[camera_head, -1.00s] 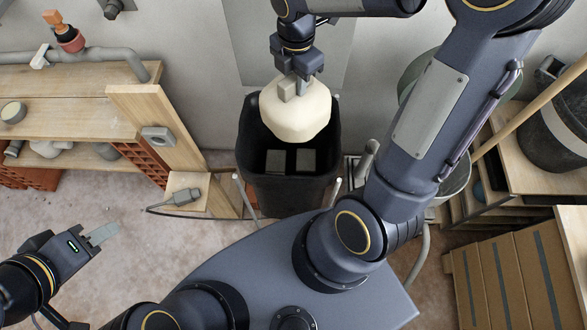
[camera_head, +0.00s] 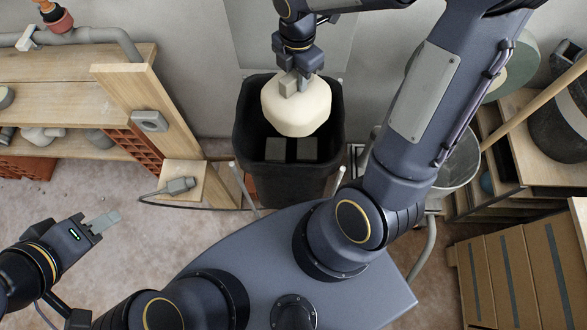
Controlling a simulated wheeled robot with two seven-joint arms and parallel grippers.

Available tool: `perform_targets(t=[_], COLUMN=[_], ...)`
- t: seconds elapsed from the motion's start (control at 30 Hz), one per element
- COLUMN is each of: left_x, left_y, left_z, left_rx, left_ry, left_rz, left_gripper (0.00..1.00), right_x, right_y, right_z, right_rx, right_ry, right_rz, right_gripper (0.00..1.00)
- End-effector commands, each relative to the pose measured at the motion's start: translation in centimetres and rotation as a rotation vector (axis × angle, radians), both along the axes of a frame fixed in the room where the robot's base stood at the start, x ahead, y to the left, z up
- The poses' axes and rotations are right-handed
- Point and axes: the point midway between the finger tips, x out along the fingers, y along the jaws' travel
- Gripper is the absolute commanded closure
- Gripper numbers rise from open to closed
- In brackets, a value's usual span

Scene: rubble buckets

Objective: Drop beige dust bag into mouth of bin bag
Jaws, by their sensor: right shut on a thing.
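The beige dust bag (camera_head: 297,110) is a pale, rounded block held in my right gripper (camera_head: 295,85), whose fingers are shut on its top. It hangs over the open mouth of the black bin bag (camera_head: 247,135), overlapping it in the picture; the exact height above the rim cannot be told. Two dark grey blocks (camera_head: 277,149) show inside the bin bag below it. My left gripper (camera_head: 102,222) is at the lower left over the floor, away from the bag. Its fingers look close together, with nothing seen between them; whether they are parted is unclear.
A wooden shelf (camera_head: 60,98) with pipes and bricks stands at the left. A grey metal bucket (camera_head: 455,165) is right of the bin bag, behind my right arm. A dark bucket (camera_head: 560,115) and cardboard boxes (camera_head: 515,280) are at the right. The lower-left floor is open.

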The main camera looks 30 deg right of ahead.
Motion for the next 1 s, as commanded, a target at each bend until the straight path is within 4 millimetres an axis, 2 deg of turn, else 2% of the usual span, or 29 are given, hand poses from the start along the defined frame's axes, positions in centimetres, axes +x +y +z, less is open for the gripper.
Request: perform_targets(t=[0.5, 0.63, 0.9, 0.93, 1.0], left_x=[0.0, 0.0, 0.0, 0.0, 0.0], left_y=[0.0, 0.0, 0.0, 0.0, 0.0], left_z=[-4.7, -5.2, -5.1, -5.1, -5.1], left_rx=[0.000, 0.000, 0.000, 0.000, 0.000], left_ry=[0.000, 0.000, 0.000, 0.000, 0.000], left_rz=[0.000, 0.000, 0.000, 0.000, 0.000], left_gripper=[0.64, 0.64, 0.64, 0.64, 0.64], right_x=[0.1, 0.1, 0.1, 0.1, 0.0], right_y=[0.0, 0.0, 0.0, 0.0, 0.0], right_z=[-5.2, -5.8, -5.7, -5.7, -5.7], right_rx=[0.000, 0.000, 0.000, 0.000, 0.000], right_ry=[-0.002, -0.002, -0.002, -0.002, -0.002], right_rz=[0.001, 0.001, 0.000, 0.000, 0.000], right_gripper=[1.00, 1.00, 1.00, 0.72, 0.63])
